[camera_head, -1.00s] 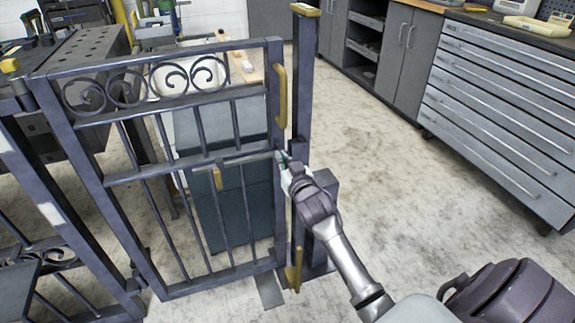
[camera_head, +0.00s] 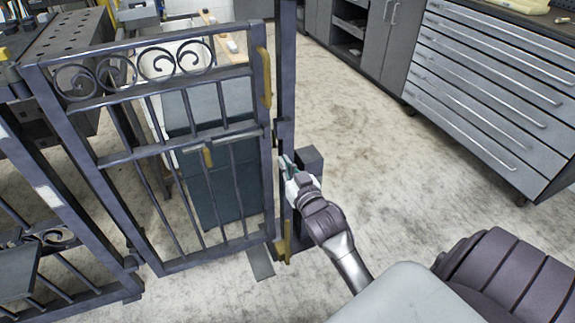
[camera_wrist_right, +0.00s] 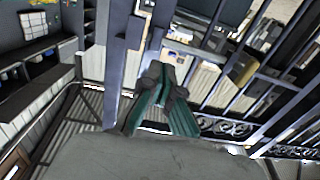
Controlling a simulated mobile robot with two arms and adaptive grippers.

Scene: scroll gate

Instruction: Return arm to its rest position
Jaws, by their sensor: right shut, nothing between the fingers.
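My right gripper (camera_head: 286,164) is shut and empty, just right of the gate's latch-side edge and in front of the upright post. In the right wrist view its green-padded fingers (camera_wrist_right: 160,100) are together with nothing between them. The dark metal scroll gate (camera_head: 160,148) stands upright, with a brass pull handle (camera_head: 264,77) on its right frame and a small brass knob (camera_head: 208,156) on the middle bar. The gate post (camera_head: 285,60) stands right beside the gate's edge. A brass piece (camera_head: 283,248) sits low on the post. My left gripper does not show.
A grey drawer cabinet (camera_head: 480,85) stands at the right back. A perforated metal workbench (camera_head: 75,50) is behind the gate at left. A fixed fence panel (camera_head: 60,230) adjoins on the left. The concrete floor (camera_head: 400,180) between post and cabinet is clear.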

